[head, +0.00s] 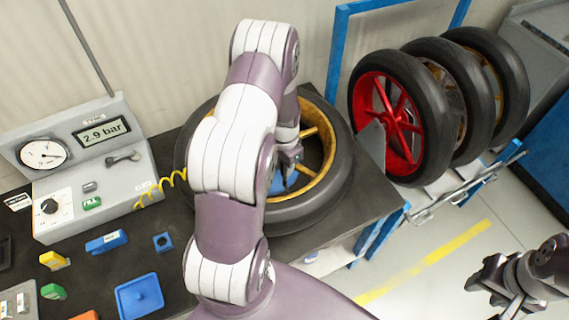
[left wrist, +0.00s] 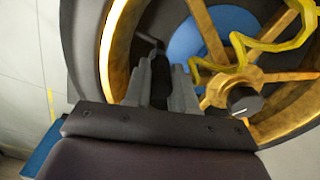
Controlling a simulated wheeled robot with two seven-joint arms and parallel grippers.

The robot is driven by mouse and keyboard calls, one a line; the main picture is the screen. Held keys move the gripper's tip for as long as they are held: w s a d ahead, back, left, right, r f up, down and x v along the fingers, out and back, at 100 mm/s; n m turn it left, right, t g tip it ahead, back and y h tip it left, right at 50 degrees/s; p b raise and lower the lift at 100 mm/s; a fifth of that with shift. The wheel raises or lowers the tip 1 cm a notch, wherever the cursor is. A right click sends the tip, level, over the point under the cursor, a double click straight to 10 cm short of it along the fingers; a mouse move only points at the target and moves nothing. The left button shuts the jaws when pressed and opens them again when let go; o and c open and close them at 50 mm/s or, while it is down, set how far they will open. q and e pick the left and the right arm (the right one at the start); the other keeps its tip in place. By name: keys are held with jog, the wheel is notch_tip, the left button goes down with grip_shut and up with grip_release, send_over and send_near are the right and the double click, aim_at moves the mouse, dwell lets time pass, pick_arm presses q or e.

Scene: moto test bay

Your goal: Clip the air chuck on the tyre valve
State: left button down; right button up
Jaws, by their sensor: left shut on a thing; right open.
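The tyre (head: 325,200) lies flat on a dark bench, with a gold spoked rim (head: 322,165). My left gripper (head: 289,170) is over the inside of the rim. In the left wrist view, my left gripper (left wrist: 164,88) is shut on the black air chuck (left wrist: 160,75), close to the inner edge of the gold rim. A thin dark stem, perhaps the tyre valve (left wrist: 149,40), shows just beyond the chuck; I cannot tell whether they touch. The yellow coiled hose (head: 165,187) runs from the gauge box and disappears behind my left arm. My right gripper (head: 497,283) is open and empty over the floor.
The grey gauge box (head: 90,170) reads 2.9 bar and stands left of the tyre. A blue tray (head: 140,296) and several small coloured items lie on the bench (head: 115,262) before it. A rack (head: 450,185) with three upright wheels stands at the right.

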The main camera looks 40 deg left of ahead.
pick_arm(q)
jog(key=shift+c, duration=2.3)
grip_release()
notch_tip(320, 180, up, 7)
jog(key=p, duration=0.5)
jog(key=shift+p, duration=0.4)
